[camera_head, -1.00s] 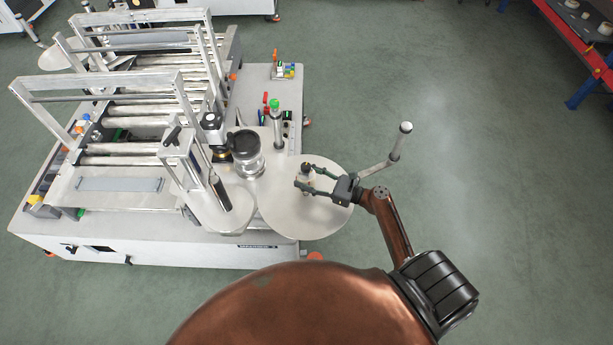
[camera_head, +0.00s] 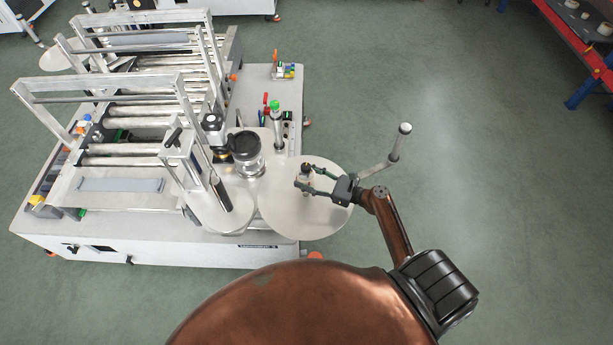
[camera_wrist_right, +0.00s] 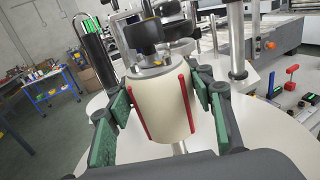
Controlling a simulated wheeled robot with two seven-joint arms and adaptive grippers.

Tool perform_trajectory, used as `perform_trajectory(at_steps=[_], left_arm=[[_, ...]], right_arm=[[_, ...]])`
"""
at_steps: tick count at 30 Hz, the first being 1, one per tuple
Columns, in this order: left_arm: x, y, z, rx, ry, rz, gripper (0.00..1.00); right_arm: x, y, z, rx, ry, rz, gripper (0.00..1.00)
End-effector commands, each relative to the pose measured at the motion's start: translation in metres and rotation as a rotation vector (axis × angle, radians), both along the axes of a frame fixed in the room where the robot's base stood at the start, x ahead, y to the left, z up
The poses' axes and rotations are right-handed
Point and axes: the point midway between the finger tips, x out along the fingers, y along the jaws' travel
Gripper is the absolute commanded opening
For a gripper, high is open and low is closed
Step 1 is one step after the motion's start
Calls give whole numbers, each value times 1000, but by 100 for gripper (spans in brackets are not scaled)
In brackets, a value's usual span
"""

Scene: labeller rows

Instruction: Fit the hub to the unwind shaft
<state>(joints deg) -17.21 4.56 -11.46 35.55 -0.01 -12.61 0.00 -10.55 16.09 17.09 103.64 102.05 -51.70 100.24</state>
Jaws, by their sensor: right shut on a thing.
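The hub (camera_wrist_right: 163,108) is a cream cylinder with red strips down its side, and it looks upright in the right wrist view. In the head view the right gripper (camera_head: 303,180) reaches in from the right over the round plate (camera_head: 320,225). A black knob (camera_wrist_right: 147,36) shows at the hub's top. A short length of the unwind shaft (camera_wrist_right: 179,148) shows below the hub, above the plate. I cannot tell how far the hub sits around it. My left gripper is not in view.
The roller machine (camera_head: 130,130) fills the left. A bent crank-like arm (camera_head: 385,165) rises right of the plate. Open floor lies to the right.

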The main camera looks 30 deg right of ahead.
Motion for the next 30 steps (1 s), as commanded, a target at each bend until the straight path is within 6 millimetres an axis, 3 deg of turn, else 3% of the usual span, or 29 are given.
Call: perform_trajectory(at_steps=[30], left_arm=[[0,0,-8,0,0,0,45]], right_arm=[[0,0,-11,2,-1,0,14]])
